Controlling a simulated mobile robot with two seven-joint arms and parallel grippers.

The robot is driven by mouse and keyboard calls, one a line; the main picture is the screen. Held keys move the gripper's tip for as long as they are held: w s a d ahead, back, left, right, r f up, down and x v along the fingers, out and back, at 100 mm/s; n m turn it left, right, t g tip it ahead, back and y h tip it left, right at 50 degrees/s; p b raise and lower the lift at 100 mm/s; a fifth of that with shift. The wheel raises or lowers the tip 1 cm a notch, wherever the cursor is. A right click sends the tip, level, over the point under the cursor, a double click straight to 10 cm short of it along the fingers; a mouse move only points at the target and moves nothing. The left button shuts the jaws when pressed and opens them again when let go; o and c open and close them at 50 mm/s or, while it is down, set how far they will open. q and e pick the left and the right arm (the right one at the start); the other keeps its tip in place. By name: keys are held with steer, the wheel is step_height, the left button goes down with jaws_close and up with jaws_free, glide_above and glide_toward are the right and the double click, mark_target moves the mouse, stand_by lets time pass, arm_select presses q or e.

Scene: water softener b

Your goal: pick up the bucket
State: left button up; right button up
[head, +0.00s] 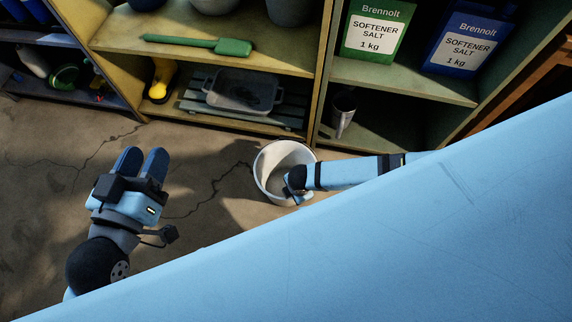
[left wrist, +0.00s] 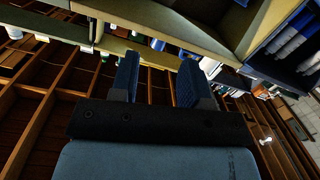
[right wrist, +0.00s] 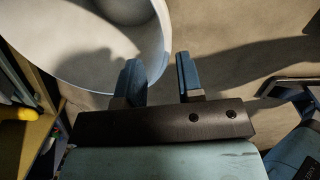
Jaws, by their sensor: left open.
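The white bucket (head: 268,163) stands upright on the concrete floor in front of the shelves in the head view. My right gripper (head: 296,190) is at its near right side, its fingers partly hidden. In the right wrist view the bucket (right wrist: 95,45) fills the upper left; one finger of the right gripper (right wrist: 158,68) overlaps its wall and the other is outside, with a gap between them. Contact cannot be told. My left gripper (head: 141,158) is open and empty, well left of the bucket; its parted fingers also show in the left wrist view (left wrist: 158,65).
Wooden shelves behind hold a green scoop (head: 200,44), a grey tray (head: 243,92), a yellow boot (head: 161,80), a metal cup (head: 342,112), and green (head: 374,35) and blue (head: 463,42) softener salt packs. The cracked floor (head: 205,175) between my left gripper and the bucket is clear.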

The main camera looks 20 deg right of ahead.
steer(key=f+b, duration=0.1)
steer(key=f, duration=0.2)
steer(key=shift+w, duration=0.2)
steer(key=f+b, duration=0.2)
steer(key=f, duration=0.1)
steer(key=f+b, duration=0.2)
steer(key=shift+w+d+f, duration=0.2)
steer(key=shift+d, duration=0.15)
steer(key=shift+f, duration=0.2)
arm_select(q)
steer(key=w+m, duration=0.1)
steer(key=a+m+t, duration=0.1)
steer(key=w+m, duration=0.1)
steer(key=shift+w+a+f+m+t+h, duration=0.15)
steer(key=shift+w+a+m+t+h, duration=0.15)
steer(key=shift+w, duration=0.05)
arm_select(e)
steer(key=shift+c, duration=0.2)
jaws_close()
